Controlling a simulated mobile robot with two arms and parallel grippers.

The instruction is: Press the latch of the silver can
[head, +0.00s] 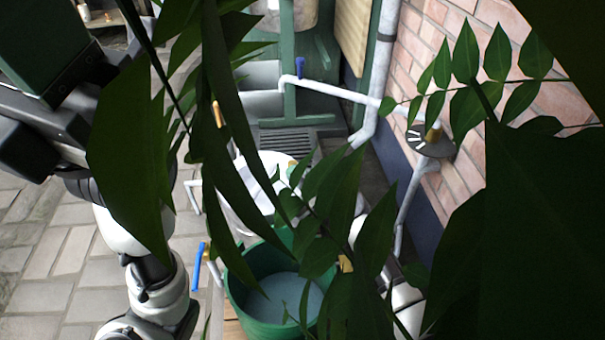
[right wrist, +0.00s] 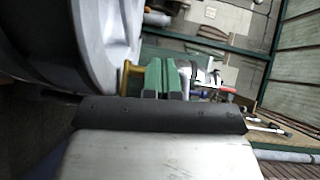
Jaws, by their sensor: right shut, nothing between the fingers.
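The silver can (right wrist: 98,40) fills the upper left of the right wrist view as a large, close grey curved wall. A small yellow latch-like piece (right wrist: 127,76) sits at its right edge. My right gripper (right wrist: 163,77) has green fingers pressed together, empty, just right of the yellow piece. A narrow gap or light contact between them cannot be told apart. In the head view, leaves cover most of a pale round thing in the middle, and my right gripper is largely hidden there.
Large green leaves hang close in front of the head view. A green tub (head: 262,322) with pale contents stands at the bottom middle. A white pipe (head: 335,93) runs to a brick wall (head: 480,40) at the right. Paved floor (head: 60,250) is open at the left.

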